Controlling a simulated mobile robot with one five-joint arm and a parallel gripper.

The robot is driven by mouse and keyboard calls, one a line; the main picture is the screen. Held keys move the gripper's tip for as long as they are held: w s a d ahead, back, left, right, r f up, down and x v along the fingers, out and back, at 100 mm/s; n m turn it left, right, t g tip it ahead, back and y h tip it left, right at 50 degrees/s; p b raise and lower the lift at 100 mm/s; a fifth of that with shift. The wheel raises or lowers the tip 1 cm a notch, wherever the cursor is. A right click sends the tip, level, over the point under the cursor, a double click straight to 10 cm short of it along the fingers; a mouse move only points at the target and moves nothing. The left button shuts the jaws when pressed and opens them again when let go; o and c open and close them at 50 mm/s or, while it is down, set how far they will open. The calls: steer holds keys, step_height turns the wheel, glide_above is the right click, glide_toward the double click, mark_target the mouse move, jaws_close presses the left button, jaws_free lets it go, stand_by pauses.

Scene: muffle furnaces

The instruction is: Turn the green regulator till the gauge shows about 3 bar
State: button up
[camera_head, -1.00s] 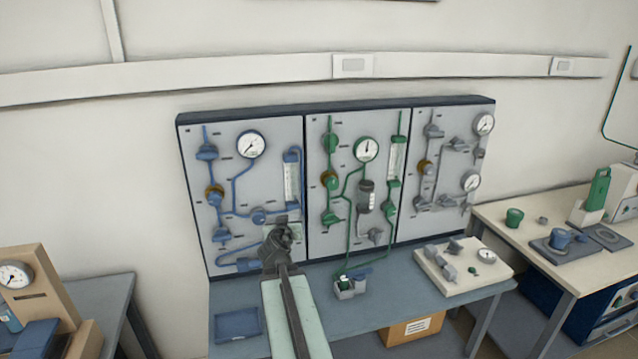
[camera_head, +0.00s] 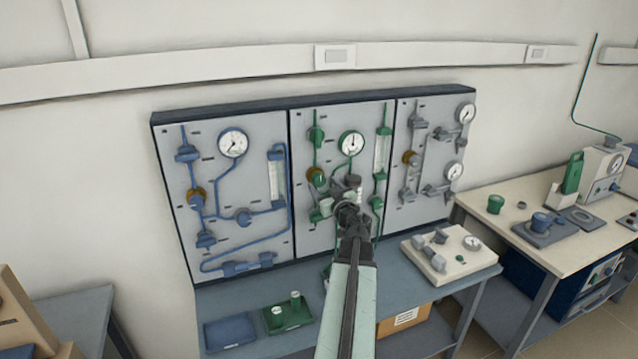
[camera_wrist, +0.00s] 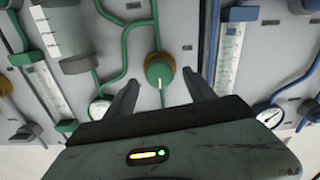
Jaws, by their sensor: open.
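The green regulator (camera_head: 316,177), a green knob with a brass collar, is on the middle panel. In the wrist view it (camera_wrist: 160,70) shows between my fingertips. My gripper (camera_head: 343,207) is in front of the middle panel, below and right of the regulator in the head view. It is open and empty, and its two fingers (camera_wrist: 162,85) show either side of the knob in the wrist view; I cannot tell their distance from it. The round white gauge (camera_head: 351,143) is above and right of the regulator. Its needle points roughly upward; its numbers are too small to read.
A blue-piped panel (camera_head: 225,170) is at left, a grey-piped one (camera_head: 433,155) at right. My arm hides the lower middle panel. On the bench are a blue tray (camera_head: 230,332), a green tray (camera_head: 288,318) and a white board with fittings (camera_head: 472,258).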

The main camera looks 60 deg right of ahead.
mark_target(320, 182)
steer(key=x, duration=0.3)
steer(key=shift+w+d, duration=0.2)
steer(key=shift+w, duration=0.1)
steer(key=c, duration=1.3)
steer(key=shift+n, duration=0.3)
jaws_close()
steer(key=o, duration=1.3)
jaws_free()
steer(key=v, duration=0.8)
